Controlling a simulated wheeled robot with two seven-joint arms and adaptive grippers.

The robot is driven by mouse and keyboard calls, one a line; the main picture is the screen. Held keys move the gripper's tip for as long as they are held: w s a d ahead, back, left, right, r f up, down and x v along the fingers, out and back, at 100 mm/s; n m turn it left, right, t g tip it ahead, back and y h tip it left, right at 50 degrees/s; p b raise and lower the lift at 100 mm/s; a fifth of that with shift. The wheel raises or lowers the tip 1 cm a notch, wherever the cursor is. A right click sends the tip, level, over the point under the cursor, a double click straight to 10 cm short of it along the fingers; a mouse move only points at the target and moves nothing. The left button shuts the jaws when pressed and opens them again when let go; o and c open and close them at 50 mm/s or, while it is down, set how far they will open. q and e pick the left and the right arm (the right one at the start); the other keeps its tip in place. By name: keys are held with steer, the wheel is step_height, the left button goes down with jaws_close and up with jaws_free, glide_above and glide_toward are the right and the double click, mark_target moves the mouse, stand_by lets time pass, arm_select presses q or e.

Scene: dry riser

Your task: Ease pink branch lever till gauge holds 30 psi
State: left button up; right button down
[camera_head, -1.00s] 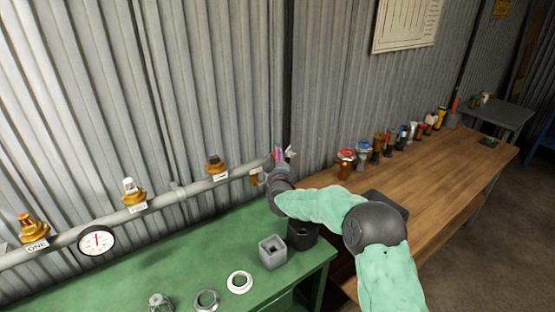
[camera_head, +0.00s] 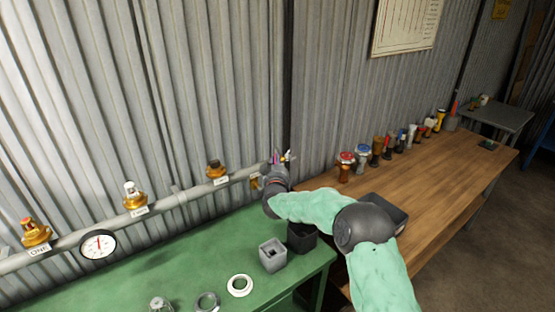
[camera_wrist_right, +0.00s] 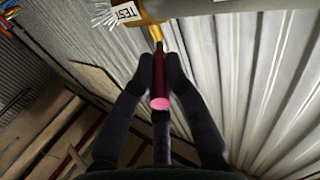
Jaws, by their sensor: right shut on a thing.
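The pink branch lever (camera_wrist_right: 160,103) shows in the right wrist view as a dark red handle with a pink end, running up to a brass fitting beside a TEST tag (camera_wrist_right: 126,12). My right gripper (camera_wrist_right: 160,64) is shut on the lever, one finger on each side. In the head view the gripper (camera_head: 276,168) is at the right end of the pipe, with a bit of pink (camera_head: 275,157) showing by it. The round gauge (camera_head: 98,245) hangs at the left of the pipe. Its red needle points roughly upward; the numbers are too small to read. My left gripper is out of view.
The grey pipe (camera_head: 160,207) carries brass valves with tags along the corrugated wall. On the green bench (camera_head: 190,250) are a grey square block (camera_head: 272,255), a dark box and several rings. The wooden table (camera_head: 440,170) holds a row of bottles and tools.

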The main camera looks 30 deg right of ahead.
steer(key=m+h+p, duration=0.1)
steer(key=a+m+g+h+p, duration=0.1)
steer(key=shift+w+r+g+p, duration=0.2)
steer(key=shift+w+g+p, duration=0.1)
steer(key=shift+w, duration=0.1)
steer(key=shift+h, duration=0.3)
steer(key=c, duration=1.3)
jaws_free()
steer(key=shift+f, duration=0.1)
steer(key=shift+o, duration=0.2)
steer(key=v, duration=1.2)
